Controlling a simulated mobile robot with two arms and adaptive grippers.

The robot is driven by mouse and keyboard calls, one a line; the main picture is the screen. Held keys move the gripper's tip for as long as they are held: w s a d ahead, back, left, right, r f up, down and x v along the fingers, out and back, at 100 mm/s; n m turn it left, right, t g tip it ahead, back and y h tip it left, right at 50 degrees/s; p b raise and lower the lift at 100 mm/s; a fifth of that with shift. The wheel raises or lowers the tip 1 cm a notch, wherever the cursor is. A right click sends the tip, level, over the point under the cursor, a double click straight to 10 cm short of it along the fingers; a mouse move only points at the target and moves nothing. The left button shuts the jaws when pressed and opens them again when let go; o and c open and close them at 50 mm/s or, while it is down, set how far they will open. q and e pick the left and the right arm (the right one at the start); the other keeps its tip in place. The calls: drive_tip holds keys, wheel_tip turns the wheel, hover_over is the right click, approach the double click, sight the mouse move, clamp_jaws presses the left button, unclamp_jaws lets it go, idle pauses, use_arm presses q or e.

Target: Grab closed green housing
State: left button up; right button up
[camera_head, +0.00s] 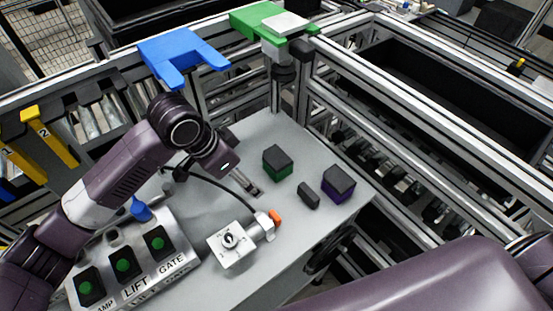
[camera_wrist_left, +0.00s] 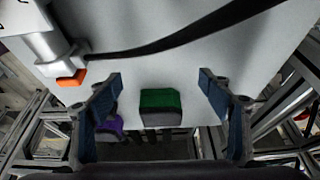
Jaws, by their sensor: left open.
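The green housing (camera_head: 278,163) stands on the grey table, with a black top over a green lower part, so it looks closed. In the left wrist view the green housing (camera_wrist_left: 161,100) lies between the two finger lines, farther off than the tips. My left gripper (camera_head: 254,190) is in front of the housing and to its left in the head view, apart from it. In the wrist view my left gripper (camera_wrist_left: 160,78) has its blue-padded fingers wide apart, with nothing between them. My right gripper is not in view.
A purple housing (camera_head: 338,184) with a black top and a small black block (camera_head: 308,195) stand right of the green housing. A white switch box (camera_head: 232,246) with an orange-tipped connector (camera_head: 275,217) and a button panel (camera_head: 133,262) are nearer. A black cable crosses the table.

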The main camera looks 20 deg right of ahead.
sight(275, 157)
use_arm(q)
drive_tip(key=d, duration=0.2)
drive_tip(key=w+d, duration=0.1)
drive_tip(key=d, duration=0.1)
drive_tip(key=shift+r+p, duration=0.2)
drive_tip(key=shift+p, duration=0.2)
drive_tip(key=shift+w+d+f, duration=0.1)
drive_tip(key=shift+w+d, duration=0.15)
drive_tip(key=shift+d, duration=0.1)
drive_tip(key=d, duration=0.2)
drive_tip(key=w+d+p, duration=0.1)
drive_tip(key=d, duration=0.1)
drive_tip(key=shift+w, duration=0.2)
drive_tip(key=shift+w+d+f+p, duration=0.1)
drive_tip(key=shift+d+f+p, duration=0.15)
drive_tip(key=shift+p, duration=0.25)
drive_tip(key=shift+f, duration=0.35)
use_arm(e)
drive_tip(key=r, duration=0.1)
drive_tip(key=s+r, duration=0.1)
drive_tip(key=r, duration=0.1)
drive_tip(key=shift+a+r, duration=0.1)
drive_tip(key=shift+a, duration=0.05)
use_arm(q)
drive_tip(key=shift+c, duration=0.2)
